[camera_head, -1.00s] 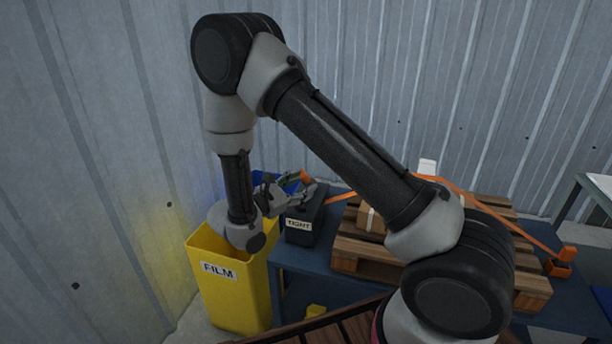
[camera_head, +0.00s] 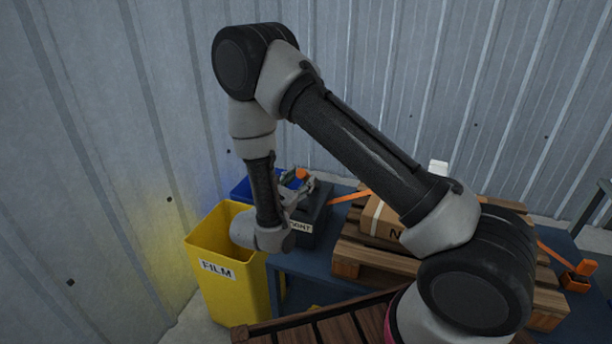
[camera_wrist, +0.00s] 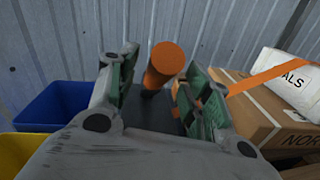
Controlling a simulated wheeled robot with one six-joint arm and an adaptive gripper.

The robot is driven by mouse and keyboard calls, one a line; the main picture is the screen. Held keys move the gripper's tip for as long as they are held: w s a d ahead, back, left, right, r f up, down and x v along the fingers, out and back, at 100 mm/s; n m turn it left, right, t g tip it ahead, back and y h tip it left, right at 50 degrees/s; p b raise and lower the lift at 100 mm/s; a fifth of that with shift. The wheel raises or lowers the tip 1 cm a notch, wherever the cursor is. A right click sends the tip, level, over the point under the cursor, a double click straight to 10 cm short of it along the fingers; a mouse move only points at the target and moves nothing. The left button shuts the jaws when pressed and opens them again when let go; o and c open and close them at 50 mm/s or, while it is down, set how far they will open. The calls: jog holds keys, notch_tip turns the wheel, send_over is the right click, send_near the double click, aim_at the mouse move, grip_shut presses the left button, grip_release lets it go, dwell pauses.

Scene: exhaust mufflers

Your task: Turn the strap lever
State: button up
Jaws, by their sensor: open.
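In the head view the lever's orange end (camera_head: 302,174) shows beside my gripper (camera_head: 302,190), above a dark box (camera_head: 312,218) with a partly hidden label. The orange strap (camera_head: 349,196) runs from that box to the right, toward the carton. It also shows in the wrist view (camera_wrist: 270,78), lying over a white bag and the carton.
A yellow FILM bin (camera_head: 222,290) and a blue bin (camera_head: 243,190) stand left of the blue table (camera_head: 300,265). A wooden pallet (camera_head: 365,255) bears a carton (camera_head: 378,218). A corrugated wall (camera_head: 150,110) rises close behind. A slatted wooden surface (camera_head: 320,328) is in front.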

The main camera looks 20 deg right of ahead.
jog(key=shift+x, duration=1.65)
grip_shut()
jog(key=shift+r, duration=0.1)
